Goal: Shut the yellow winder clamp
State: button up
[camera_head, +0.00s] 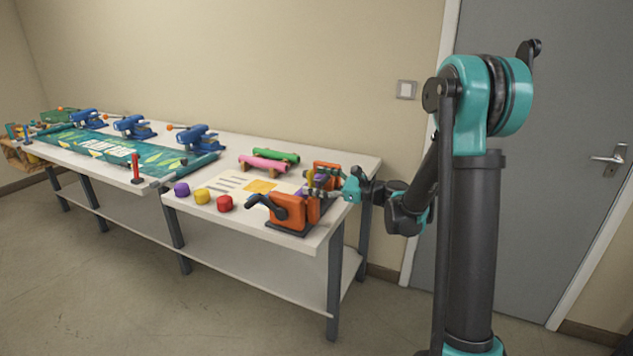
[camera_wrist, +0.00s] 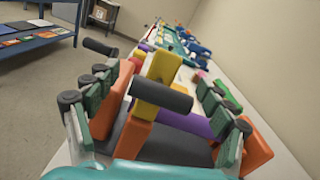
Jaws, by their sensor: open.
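The yellow winder clamp (camera_wrist: 160,82) is a yellow block with a black bar handle (camera_wrist: 162,96) on its near side. It stands up from the orange winder between my fingers, apart from both. I cannot tell from these frames how far it stands from its shut position. In the head view the clamp (camera_head: 310,180) is a small yellow sliver, partly hidden by my gripper. The winder's orange end block with a black crank (camera_head: 288,212) sits at the table's near right corner. My gripper (camera_wrist: 154,92) is open, with its green-padded fingers on either side of the clamp; it also shows in the head view (camera_head: 328,188).
A purple roll (camera_wrist: 190,122) lies behind the clamp handle. Purple (camera_head: 181,189), yellow (camera_head: 202,196) and red (camera_head: 224,203) knobs line the white table's (camera_head: 250,228) front edge. Pink (camera_head: 262,164) and green (camera_head: 276,155) rolls lie behind. Blue clamps (camera_head: 198,137) stand farther left.

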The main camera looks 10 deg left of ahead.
jog(key=shift+c, duration=0.5)
jog(key=c, duration=1.7)
